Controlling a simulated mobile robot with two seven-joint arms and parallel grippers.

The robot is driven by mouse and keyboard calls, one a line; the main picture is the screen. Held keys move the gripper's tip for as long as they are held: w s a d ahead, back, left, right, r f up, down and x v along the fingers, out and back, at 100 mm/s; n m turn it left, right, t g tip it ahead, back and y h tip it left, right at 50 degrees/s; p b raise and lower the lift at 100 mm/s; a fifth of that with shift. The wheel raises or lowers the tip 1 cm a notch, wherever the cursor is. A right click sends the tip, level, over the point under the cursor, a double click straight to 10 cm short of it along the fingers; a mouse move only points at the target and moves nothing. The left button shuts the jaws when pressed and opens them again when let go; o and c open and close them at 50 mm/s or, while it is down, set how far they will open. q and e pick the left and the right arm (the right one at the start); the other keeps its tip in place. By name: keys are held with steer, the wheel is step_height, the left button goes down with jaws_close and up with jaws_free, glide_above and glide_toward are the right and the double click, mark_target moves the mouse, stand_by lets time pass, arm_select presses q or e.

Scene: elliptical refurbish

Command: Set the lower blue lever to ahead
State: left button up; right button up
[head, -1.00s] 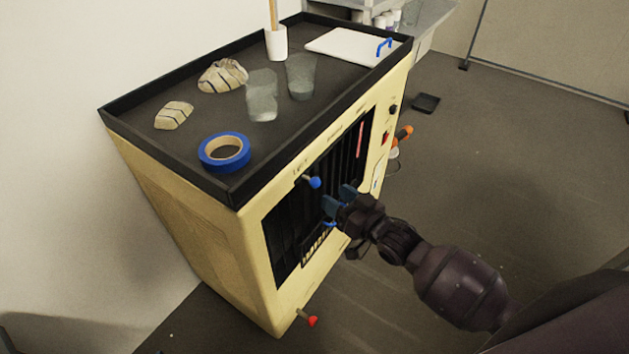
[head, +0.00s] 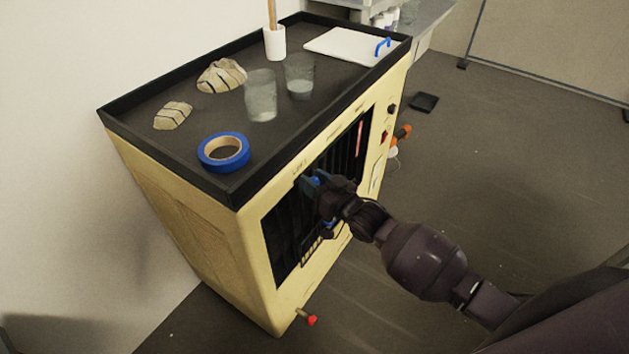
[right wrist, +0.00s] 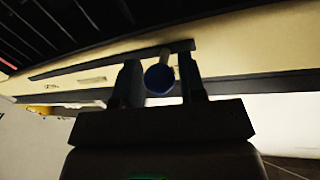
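A yellow cabinet (head: 185,210) with a dark front grille carries levers on its front. A lever with a round blue knob (head: 316,181) is near the top of the grille; its knob (right wrist: 159,78) and pale stem also show in the right wrist view. My right gripper (head: 312,184) is at this upper knob. In the right wrist view my right gripper (right wrist: 162,84) is open, with the knob between its fingers and small gaps showing beside it. Another blue part (head: 329,223) shows lower down, mostly hidden by my gripper. My left gripper is not in view.
The cabinet's rimmed top (head: 215,185) holds blue tape (head: 223,152), two glasses, striped stones, a white cup and a white board. A red-knobbed lever (head: 311,319) sticks out low on the front. The floor to the right is mostly clear.

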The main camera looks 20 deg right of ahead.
jaws_close()
steer(key=w+d+b, duration=0.1)
steer(key=w+d, duration=0.2)
steer(key=w+d+b, duration=0.2)
steer(key=d, duration=0.2)
steer(key=w+d+b, duration=0.2)
steer(key=w+d, duration=0.1)
steer(key=d, duration=0.1)
steer(key=shift+w+d+f, duration=0.15)
steer(key=shift+w+f, duration=0.1)
steer(key=shift+w, duration=0.1)
steer(key=shift+w+d+r, duration=0.15)
steer(key=shift+w+d, duration=0.1)
steer(key=shift+d, duration=0.05)
steer(key=shift+o, duration=1.8)
jaws_free()
steer(key=shift+r, duration=0.1)
